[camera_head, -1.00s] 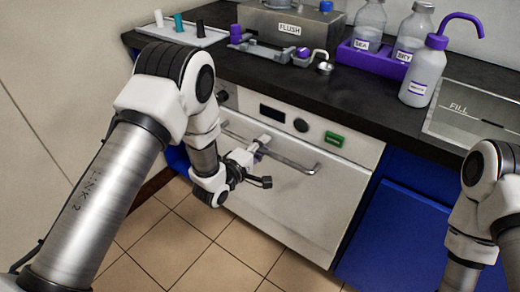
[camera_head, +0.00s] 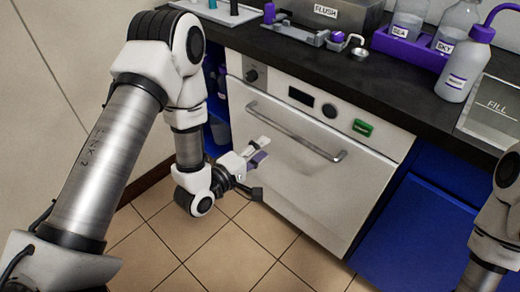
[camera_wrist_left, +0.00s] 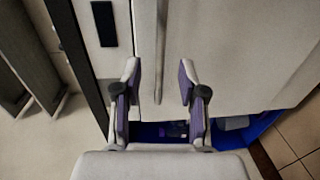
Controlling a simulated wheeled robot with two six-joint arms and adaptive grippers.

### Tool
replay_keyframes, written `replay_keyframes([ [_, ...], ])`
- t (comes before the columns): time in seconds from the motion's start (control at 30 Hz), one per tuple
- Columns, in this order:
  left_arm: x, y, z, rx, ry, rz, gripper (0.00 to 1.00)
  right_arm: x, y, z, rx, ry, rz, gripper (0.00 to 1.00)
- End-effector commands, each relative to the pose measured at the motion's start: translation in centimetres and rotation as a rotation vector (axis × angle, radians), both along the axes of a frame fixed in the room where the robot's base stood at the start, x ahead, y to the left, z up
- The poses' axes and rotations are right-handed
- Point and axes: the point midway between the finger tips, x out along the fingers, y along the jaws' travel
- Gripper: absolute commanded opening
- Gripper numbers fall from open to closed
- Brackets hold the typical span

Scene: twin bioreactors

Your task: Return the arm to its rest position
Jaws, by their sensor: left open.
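My left arm comes in from the left, and its gripper (camera_head: 260,150) hangs in front of the white appliance door (camera_head: 290,165). In the head view the fingers sit below the left part of the grey bar handle (camera_head: 300,133), apart from it. In the left wrist view the two purple-padded fingers (camera_wrist_left: 159,82) are spread, with nothing gripped. There the handle (camera_wrist_left: 160,50) runs down the picture and lines up with the gap between them. The door looks shut. Of my right arm only links show at the right edge; its gripper is out of view.
Above the appliance runs a black counter (camera_head: 390,88) with a FLUSH unit (camera_head: 325,12), a purple bottle tray (camera_head: 415,47) and a FILL panel (camera_head: 492,108). Blue cabinets (camera_head: 415,225) stand to the right. The tiled floor (camera_head: 215,250) below my left gripper is clear.

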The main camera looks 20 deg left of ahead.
Motion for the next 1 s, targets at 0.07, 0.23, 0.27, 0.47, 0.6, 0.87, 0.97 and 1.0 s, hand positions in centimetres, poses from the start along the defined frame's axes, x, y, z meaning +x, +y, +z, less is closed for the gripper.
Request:
replay_keyframes([
  [0.07,-0.1,0.0,0.0,0.0,-0.001,0.0,0.41,0.0,0.0,0.0,0.0,0.0,0.0,0.4],
  [0.23,0.0,0.0,0.0,0.0,-0.001,0.0,0.41,0.0,0.0,0.0,0.0,0.0,0.0,0.4],
  [0.27,0.0,0.0,0.0,0.0,-0.001,0.0,0.41,0.0,0.0,0.0,0.0,0.0,0.0,0.4],
  [0.47,-0.2,0.0,-0.3,0.0,0.006,-0.001,0.41,0.0,0.0,0.0,0.0,0.0,0.0,0.4],
  [0.6,-2.6,-0.7,-4.8,0.017,0.114,-0.011,0.41,0.0,0.0,0.0,0.0,0.0,0.0,0.4],
  [0.87,-15.2,1.9,-19.7,0.677,0.658,-0.2,0.41,0.0,0.0,0.0,0.0,0.0,0.0,0.4],
  [0.97,-20.5,3.4,-22.1,0.917,0.815,-0.402,0.41,0.0,0.0,0.0,0.0,0.0,0.0,0.4],
  [1.0,-22.2,3.8,-22.5,0.99,0.858,-0.487,0.41,0.0,0.0,0.0,0.0,0.0,0.0,0.4],
])
